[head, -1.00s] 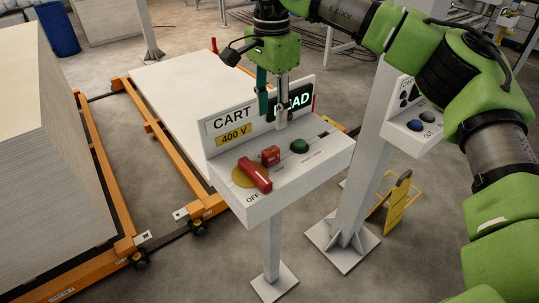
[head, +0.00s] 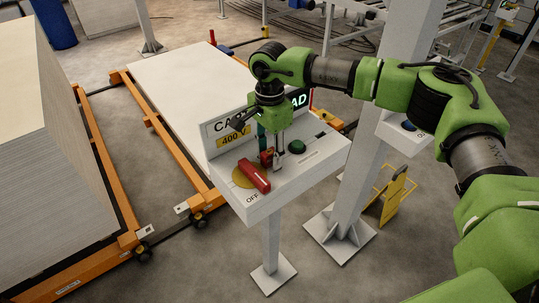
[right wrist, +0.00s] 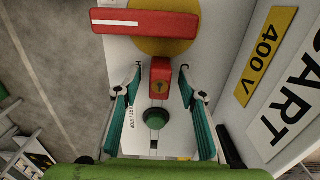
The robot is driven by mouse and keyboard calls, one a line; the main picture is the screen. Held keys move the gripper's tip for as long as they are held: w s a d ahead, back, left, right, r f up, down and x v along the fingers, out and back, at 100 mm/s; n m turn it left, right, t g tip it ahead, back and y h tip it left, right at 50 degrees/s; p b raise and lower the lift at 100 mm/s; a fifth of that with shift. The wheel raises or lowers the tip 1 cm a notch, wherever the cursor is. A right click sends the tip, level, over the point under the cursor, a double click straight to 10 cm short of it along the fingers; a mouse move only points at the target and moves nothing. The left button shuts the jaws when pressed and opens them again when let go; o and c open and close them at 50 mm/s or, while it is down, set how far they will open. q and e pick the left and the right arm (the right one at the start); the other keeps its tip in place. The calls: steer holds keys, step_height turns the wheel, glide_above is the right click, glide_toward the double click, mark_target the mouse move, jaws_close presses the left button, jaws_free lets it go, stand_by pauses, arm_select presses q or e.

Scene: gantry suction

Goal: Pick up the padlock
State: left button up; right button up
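The red padlock (head: 266,158) is on the white top of the control box (head: 258,208), beside the red switch handle (head: 254,176). In the right wrist view the padlock (right wrist: 160,85) shows its keyhole face and lies between the two fingers. My right gripper (head: 272,157) is lowered over it from above, pointing down. Its fingers (right wrist: 160,75) are open, with a visible gap on each side of the padlock. The padlock's shackle is not visible. My left gripper is not in view.
A green button (head: 296,146) is close to the right of the gripper. The upright panel (head: 217,140) with CART and 400 V labels stands behind. A thick white post (head: 370,140) rises at the right. Orange cart rails (head: 180,160) lie behind and left.

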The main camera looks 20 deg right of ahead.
jaws_close()
steer(key=shift+r, duration=0.1)
